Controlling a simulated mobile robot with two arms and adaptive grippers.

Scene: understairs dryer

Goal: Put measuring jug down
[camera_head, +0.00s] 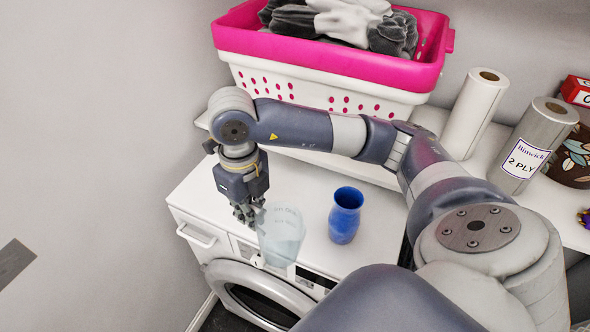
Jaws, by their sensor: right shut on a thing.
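A clear, pale-blue measuring jug (282,238) with faint markings is at the front edge of the white dryer top (312,190). My right gripper (251,212) points down at the jug's left side and is shut on it. The exact grip point is partly hidden by the fingers. I cannot tell whether the jug's base touches the dryer top or is held above it. My left gripper is not in view.
A blue vase (345,216) stands close to the jug's right. A pink and white laundry basket (325,80) with clothes is behind. Paper rolls (475,112) stand on the shelf at right. The dryer's front edge and round door (258,295) are below the jug.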

